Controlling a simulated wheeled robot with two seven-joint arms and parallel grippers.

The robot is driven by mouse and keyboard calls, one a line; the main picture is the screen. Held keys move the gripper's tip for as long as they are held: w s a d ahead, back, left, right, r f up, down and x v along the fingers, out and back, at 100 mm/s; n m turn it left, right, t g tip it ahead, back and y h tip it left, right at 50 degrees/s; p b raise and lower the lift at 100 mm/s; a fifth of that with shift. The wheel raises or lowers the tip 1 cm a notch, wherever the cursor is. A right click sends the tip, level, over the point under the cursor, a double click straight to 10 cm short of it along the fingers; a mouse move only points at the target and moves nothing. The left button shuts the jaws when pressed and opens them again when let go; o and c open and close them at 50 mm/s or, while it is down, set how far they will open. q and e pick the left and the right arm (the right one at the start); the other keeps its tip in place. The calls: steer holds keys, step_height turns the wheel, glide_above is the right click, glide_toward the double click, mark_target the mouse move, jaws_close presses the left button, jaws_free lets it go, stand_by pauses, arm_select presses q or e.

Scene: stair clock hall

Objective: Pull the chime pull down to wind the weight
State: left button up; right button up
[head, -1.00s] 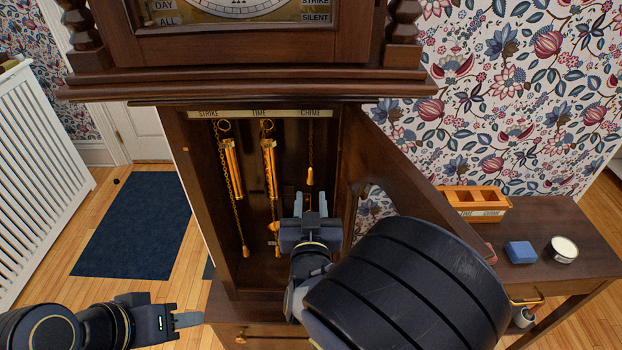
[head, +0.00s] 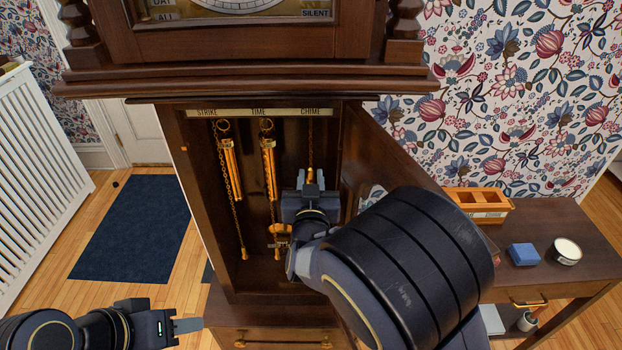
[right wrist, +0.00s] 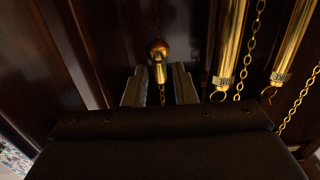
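The chime pull is a small brass drop on a chain (head: 310,135) under the CHIME label, at the right inside the open clock case (head: 190,200). My right gripper (head: 310,177) is inside the case at the pull's height. In the right wrist view the brass pull (right wrist: 158,56) lies between the two fingertips of my right gripper (right wrist: 160,78), with a visible gap on both sides. The fingers look open around it. Brass weights hang under STRIKE (head: 230,170) and TIME (head: 269,170). My left gripper (head: 188,325) is low at the left, away from the clock; its finger spacing is unclear.
The case door (head: 400,160) stands open at the right, beside my right arm. A side table (head: 570,225) holds an orange compartment tray (head: 450,195), a blue block (head: 523,254) and a round white tin (head: 567,250). A blue rug (head: 130,230) lies on the floor at the left.

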jaws_close()
steer(key=shift+f, duration=0.1)
step_height(320, 180, down, 12)
steer(key=b, duration=1.1)
steer(key=shift+f, duration=0.2)
steer(key=shift+s, duration=0.1)
step_height(320, 180, down, 12)
steer(key=b, duration=1.1)
stand_by(0.5)
